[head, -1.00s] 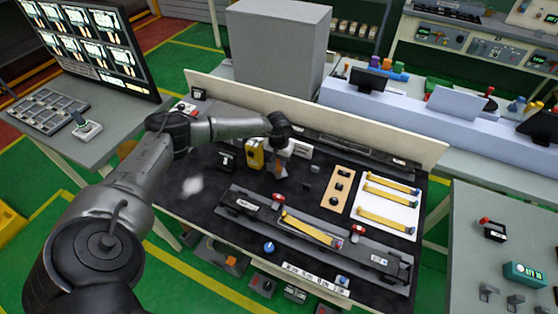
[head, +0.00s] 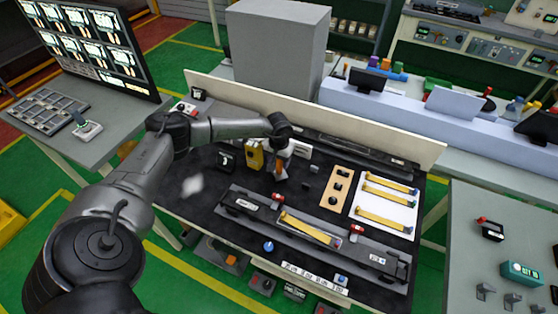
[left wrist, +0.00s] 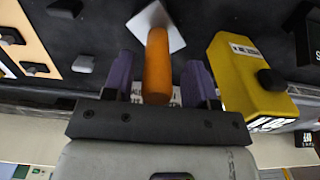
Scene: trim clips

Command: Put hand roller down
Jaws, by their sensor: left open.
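The hand roller shows as an orange handle (left wrist: 157,68) with a pale, flat, square-looking piece (left wrist: 165,22) at its far end in the left wrist view. I cannot tell whether this piece is its head or lies under it. In the head view its orange part (head: 280,171) shows low over the dark bench mat (head: 215,195). My left gripper (left wrist: 159,80) is open, with its purple fingers on either side of the handle and gaps visible. It also shows in the head view (head: 281,158), partly hidden by the wrist. My right gripper is not in view.
A yellow box-like device (head: 254,154) stands close beside my left gripper. A tan button strip (head: 340,187) and a white sheet with yellow trim strips (head: 388,205) lie to the right. A long fixture (head: 310,232) runs along the front. A low cream wall (head: 350,130) closes the back.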

